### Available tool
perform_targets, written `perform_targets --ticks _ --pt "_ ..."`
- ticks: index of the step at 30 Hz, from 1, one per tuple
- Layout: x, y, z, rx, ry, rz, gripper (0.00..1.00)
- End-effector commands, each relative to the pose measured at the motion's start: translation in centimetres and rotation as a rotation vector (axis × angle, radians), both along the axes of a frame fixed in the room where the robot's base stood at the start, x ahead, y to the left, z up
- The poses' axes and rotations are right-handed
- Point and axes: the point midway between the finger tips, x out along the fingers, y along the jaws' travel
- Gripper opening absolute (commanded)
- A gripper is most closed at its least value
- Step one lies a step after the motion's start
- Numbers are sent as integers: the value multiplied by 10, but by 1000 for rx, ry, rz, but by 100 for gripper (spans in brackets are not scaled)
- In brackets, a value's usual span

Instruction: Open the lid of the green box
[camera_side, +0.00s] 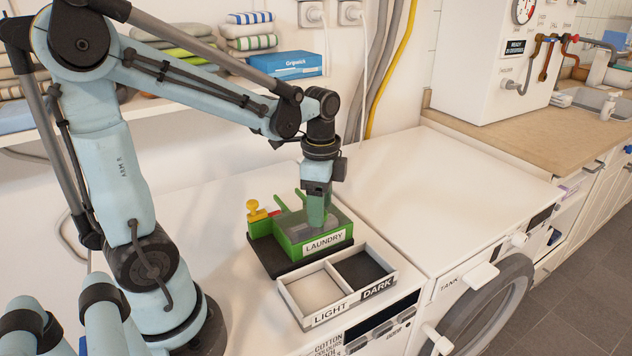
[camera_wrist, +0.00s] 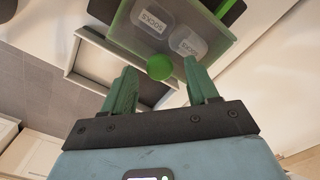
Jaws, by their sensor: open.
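The green box (camera_side: 284,241) with a LAUNDRY label stands on a dark base on the white machine top. In the wrist view a see-through lid (camera_wrist: 209,28) covers it, and two SOCKS labels show beneath. A round green knob (camera_wrist: 160,67) is on the lid's near side. My gripper (camera_side: 317,208) points down over the box. In the wrist view my gripper (camera_wrist: 161,76) is open, its green fingers on either side of the knob with gaps showing. The fingers hide part of the box in the side view, and contact there cannot be told.
A yellow and red handle (camera_side: 256,210) stands at the box's left. A white two-part tray (camera_side: 291,300) marked LIGHT and DARK sits close in front. A shelf with folded towels and a blue carton (camera_side: 286,64) is behind. The machine top at right (camera_side: 430,190) is clear.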

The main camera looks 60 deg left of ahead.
Motion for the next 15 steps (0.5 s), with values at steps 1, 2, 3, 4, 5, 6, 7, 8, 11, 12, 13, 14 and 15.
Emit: perform_targets --ticks 1,2,3,4,5,6,7,8,11,12,13,14,15 --pt "0 0 -3 0 0 0 59" --pt "0 0 -5 0 0 0 59" --pt "0 0 -6 0 0 0 59" --pt "0 0 -7 0 0 0 59" --pt "0 0 -8 0 0 0 59" --pt "0 0 -8 0 0 0 59" --pt "0 0 -9 0 0 0 59" --pt "0 0 -9 0 0 0 59" --pt "0 0 -9 0 0 0 59" --pt "0 0 -9 0 0 0 59" --pt "0 0 -9 0 0 0 59" --pt "0 0 -9 0 0 0 59" --pt "0 0 -9 0 0 0 53"
